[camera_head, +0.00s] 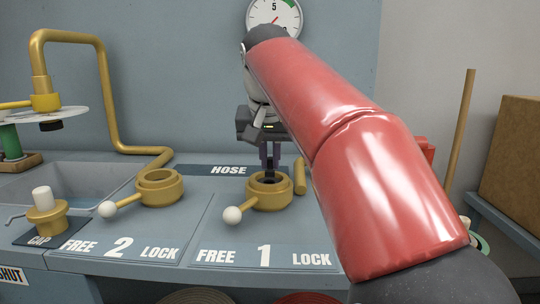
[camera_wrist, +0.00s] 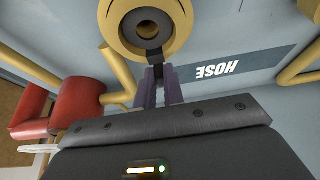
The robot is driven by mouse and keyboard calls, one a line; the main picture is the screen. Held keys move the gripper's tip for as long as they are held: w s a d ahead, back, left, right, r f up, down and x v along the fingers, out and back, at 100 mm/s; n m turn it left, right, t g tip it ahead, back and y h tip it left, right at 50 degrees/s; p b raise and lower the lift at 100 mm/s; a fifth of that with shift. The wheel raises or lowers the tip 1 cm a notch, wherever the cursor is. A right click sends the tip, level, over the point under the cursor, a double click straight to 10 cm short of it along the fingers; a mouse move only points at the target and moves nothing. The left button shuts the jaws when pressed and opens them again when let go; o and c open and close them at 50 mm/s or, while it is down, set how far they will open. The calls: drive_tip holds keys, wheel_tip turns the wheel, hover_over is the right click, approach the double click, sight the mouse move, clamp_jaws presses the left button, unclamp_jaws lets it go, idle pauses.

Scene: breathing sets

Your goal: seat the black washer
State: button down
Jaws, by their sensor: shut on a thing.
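The black washer (camera_wrist: 155,57) shows in the wrist view as a dark tab with a dark round part beyond it, over the mouth of a brass collar. My gripper (camera_wrist: 158,85) is shut on the tab. In the head view my gripper (camera_head: 270,160) points down over brass collar 1 (camera_head: 268,198), and the dark washer (camera_head: 269,179) shows at its mouth. I cannot tell whether the washer lies flat inside or just above. Collar 1's white-knobbed lever (camera_head: 232,215) points to the lower left, toward FREE. The fingertips partly hide the washer.
Brass collar 2 (camera_head: 160,190) has its lever toward FREE. A brass cap (camera_head: 47,212) stands on the CAP mark. A short brass post (camera_head: 299,178) stands close right of collar 1. A bent brass pipe (camera_head: 108,100) rises behind the sink (camera_head: 85,180). A gauge (camera_head: 273,14) hangs above.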

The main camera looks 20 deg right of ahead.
sight(270, 180)
drive_tip(key=shift+f+b, duration=0.3)
drive_tip(key=shift+f, duration=0.2)
drive_tip(key=c, duration=1.4)
unclamp_jaws()
drive_tip(key=shift+c, duration=0.2)
drive_tip(key=shift+r, duration=0.15)
drive_tip(key=p+v, duration=0.2)
drive_tip(key=v, duration=0.5)
drive_tip(key=shift+r, duration=0.1)
drive_tip(key=shift+s+r+p, duration=0.2)
drive_tip(key=shift+p, duration=0.1)
